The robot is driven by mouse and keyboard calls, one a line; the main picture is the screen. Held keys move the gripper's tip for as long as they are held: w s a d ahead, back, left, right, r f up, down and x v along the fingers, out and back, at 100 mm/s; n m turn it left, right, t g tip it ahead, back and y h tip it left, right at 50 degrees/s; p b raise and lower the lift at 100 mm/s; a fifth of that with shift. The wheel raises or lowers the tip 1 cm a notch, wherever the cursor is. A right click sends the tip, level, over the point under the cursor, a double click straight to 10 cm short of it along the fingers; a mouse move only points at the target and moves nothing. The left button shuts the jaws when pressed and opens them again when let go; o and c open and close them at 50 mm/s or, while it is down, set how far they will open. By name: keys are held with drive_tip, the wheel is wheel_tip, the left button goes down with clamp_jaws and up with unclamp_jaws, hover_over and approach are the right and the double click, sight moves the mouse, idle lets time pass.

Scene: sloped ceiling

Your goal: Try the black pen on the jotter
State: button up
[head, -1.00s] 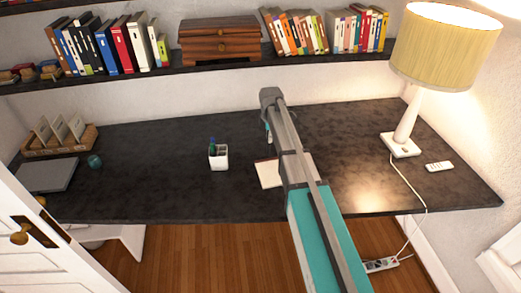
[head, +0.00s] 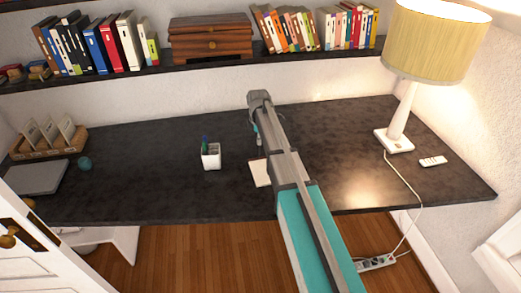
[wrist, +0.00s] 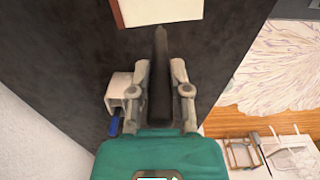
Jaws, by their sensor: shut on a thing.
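My gripper (wrist: 160,64) is shut on the black pen (wrist: 159,85), which lies between its two fingers and points toward the top of the wrist view. The pen's tip end shows just below the near edge of the jotter (wrist: 165,12); I cannot tell whether they touch. In the head view, the cream jotter (head: 259,173) lies on the dark desk, partly hidden behind my arm. My gripper in that view (head: 257,136) hangs beyond the jotter, small and partly hidden.
A white pen cup (head: 211,157) with a blue and a green pen stands left of the jotter. A lamp (head: 394,140) and a remote (head: 433,161) are at the right. A letter rack (head: 45,147), a laptop (head: 36,177) and a teal ball (head: 85,163) are at the left.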

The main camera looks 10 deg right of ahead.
sight(259, 154)
drive_tip(key=shift+f+m+b, duration=0.5)
drive_tip(key=shift+f+b, duration=0.95)
drive_tip(key=shift+f, duration=0.45)
drive_tip(key=shift+f, duration=0.2)
drive_tip(key=shift+f+b, duration=2.05)
drive_tip(key=shift+b, duration=0.15)
drive_tip(key=shift+f, duration=0.15)
drive_tip(key=shift+d, duration=0.2)
drive_tip(key=shift+d, duration=0.35)
drive_tip(key=shift+d, duration=0.35)
drive_tip(key=shift+w+d, duration=0.15)
drive_tip(key=shift+d, duration=0.95)
